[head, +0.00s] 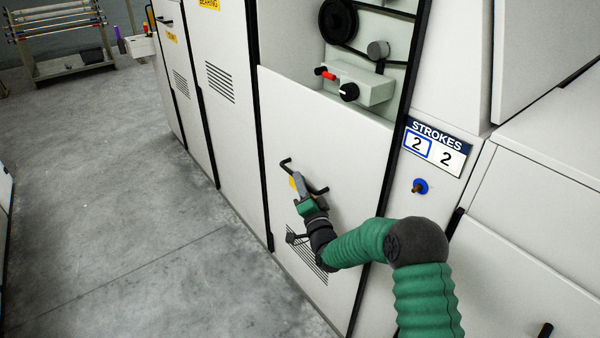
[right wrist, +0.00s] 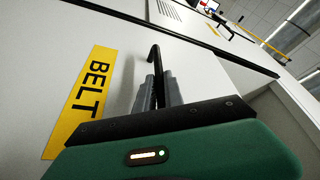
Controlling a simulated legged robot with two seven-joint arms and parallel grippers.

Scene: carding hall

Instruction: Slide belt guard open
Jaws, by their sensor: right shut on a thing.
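The belt guard (head: 335,125) is a flat white panel on the machine front in the head view. Its black bar handle (head: 308,178) sits on the panel and also shows in the right wrist view (right wrist: 155,58). A yellow BELT label (right wrist: 85,100) is beside the handle. My right gripper (head: 297,183) is shut on the handle; its grey fingers (right wrist: 158,92) lie on either side of the bar. Above the panel's top edge an opening shows a black pulley (head: 338,20) and belt. The middle of the handle is partly hidden by the gripper. My left gripper is not in view.
A STROKES sign (head: 436,146) and a blue-and-brass knob (head: 420,186) are right of the guard. A box with a black knob and red lever (head: 360,85) sits inside the opening. Grey floor (head: 120,200) at left is clear; a rack (head: 65,45) stands far back.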

